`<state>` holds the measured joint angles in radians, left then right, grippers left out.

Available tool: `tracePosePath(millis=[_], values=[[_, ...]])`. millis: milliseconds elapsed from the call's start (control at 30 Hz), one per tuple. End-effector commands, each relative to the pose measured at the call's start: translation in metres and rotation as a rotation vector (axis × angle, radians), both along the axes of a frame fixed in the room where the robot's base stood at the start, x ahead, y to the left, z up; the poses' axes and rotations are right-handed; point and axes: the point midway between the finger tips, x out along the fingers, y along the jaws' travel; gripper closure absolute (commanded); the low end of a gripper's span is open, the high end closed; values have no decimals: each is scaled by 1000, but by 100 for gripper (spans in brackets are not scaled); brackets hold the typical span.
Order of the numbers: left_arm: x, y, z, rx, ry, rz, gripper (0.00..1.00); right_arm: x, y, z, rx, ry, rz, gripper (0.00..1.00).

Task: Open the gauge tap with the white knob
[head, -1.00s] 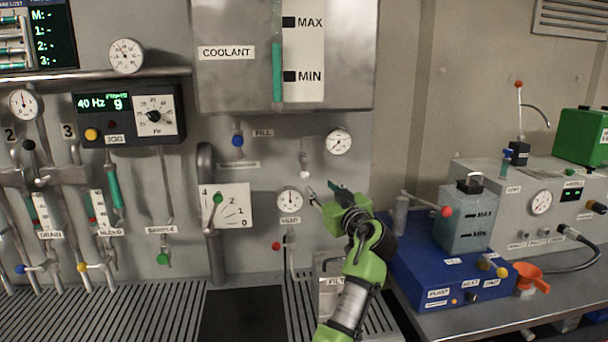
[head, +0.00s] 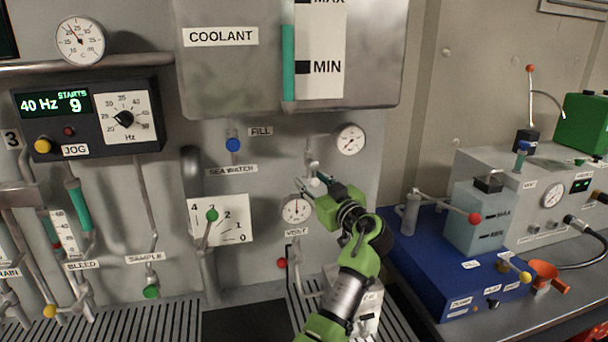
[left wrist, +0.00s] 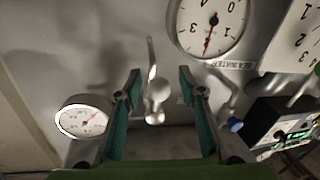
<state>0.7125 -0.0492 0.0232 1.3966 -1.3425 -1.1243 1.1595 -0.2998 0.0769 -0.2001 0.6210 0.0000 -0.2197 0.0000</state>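The gauge tap's white knob (left wrist: 157,88) is a small pale ball on a short metal stem. In the left wrist view it shows between the two teal-padded fingers of my left gripper (left wrist: 160,76), with gaps on both sides. The gripper is open and does not visibly touch the knob. In the head view my left gripper (head: 314,184) is at the tap (head: 312,166), below a round gauge (head: 350,140), and partly hides the knob. The gauge also shows in the left wrist view (left wrist: 84,118). My right gripper is not in view.
A second gauge (head: 297,209) is just below left of my left gripper. A blue knob (head: 233,145) and a green-knobbed lever (head: 212,215) are further left. A blue unit (head: 440,265) with a red-knobbed lever (head: 473,218) stands on the right.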

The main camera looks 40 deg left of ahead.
Motion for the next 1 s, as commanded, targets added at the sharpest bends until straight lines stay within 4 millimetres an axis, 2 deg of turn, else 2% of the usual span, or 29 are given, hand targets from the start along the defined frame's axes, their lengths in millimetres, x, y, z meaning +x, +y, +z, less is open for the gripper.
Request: tracePosePath(millis=[333, 467, 500, 767, 1000], values=[[0, -2, 0, 0, 0, 0, 63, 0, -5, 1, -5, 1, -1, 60], [0, -1, 0, 0, -1, 0, 97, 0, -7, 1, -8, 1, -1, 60], [0, -1, 0, 0, -1, -1, 100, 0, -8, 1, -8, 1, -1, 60], [0, -1, 0, 8, 7, 0, 100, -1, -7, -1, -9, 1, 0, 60], [-3, 2, -2, 67, 74, -1, 100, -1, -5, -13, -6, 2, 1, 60]])
